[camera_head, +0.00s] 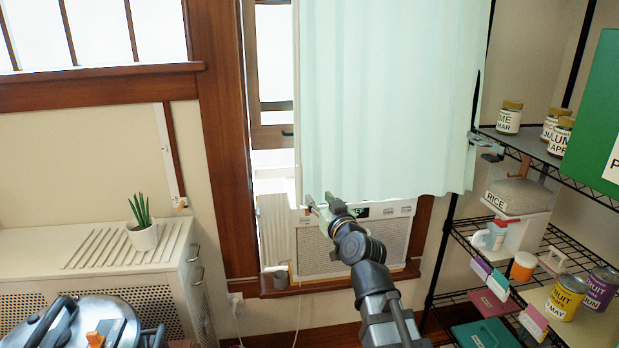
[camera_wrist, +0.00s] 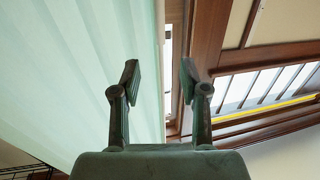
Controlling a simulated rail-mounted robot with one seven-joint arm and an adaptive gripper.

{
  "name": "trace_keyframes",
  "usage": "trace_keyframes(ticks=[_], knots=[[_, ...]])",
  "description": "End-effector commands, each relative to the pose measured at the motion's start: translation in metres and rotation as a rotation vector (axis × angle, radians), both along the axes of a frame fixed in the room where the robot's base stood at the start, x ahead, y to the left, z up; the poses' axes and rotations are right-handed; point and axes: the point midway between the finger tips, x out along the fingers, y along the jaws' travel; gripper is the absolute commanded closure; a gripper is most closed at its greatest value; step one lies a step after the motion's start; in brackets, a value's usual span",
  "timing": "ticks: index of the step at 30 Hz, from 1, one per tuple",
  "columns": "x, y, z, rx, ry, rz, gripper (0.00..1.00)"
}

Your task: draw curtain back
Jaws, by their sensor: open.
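The pale mint curtain (camera_head: 385,95) hangs in soft folds over the right part of the window, and its left edge leaves a strip of window bare. My gripper (camera_head: 318,203) is at the curtain's lower left corner, close to the hem. In the wrist view my gripper (camera_wrist: 160,78) is open, one finger on each side of the curtain's vertical edge as seen there. The curtain (camera_wrist: 85,70) fills the left of that view, behind the left finger. I cannot tell how deep the edge lies between the fingers, or whether they touch it.
A window air conditioner (camera_head: 375,240) sits below the hem, above a wooden sill (camera_head: 345,285) with a small grey cup (camera_head: 281,277). A wire shelf (camera_head: 570,172) with jars stands close on the right. A potted plant (camera_head: 143,235) stands on a white cabinet at left.

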Motion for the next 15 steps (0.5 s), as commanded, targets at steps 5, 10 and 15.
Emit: trace_keyframes(ticks=[5, 10, 15], knots=[[0.025, 0.011, 0.002, -0.002, 0.002, 0.001, 0.56], [0.056, 0.024, 0.003, -0.004, 0.002, 0.002, 0.56], [0.087, 0.039, 0.003, -0.004, 0.002, 0.003, 0.56]])
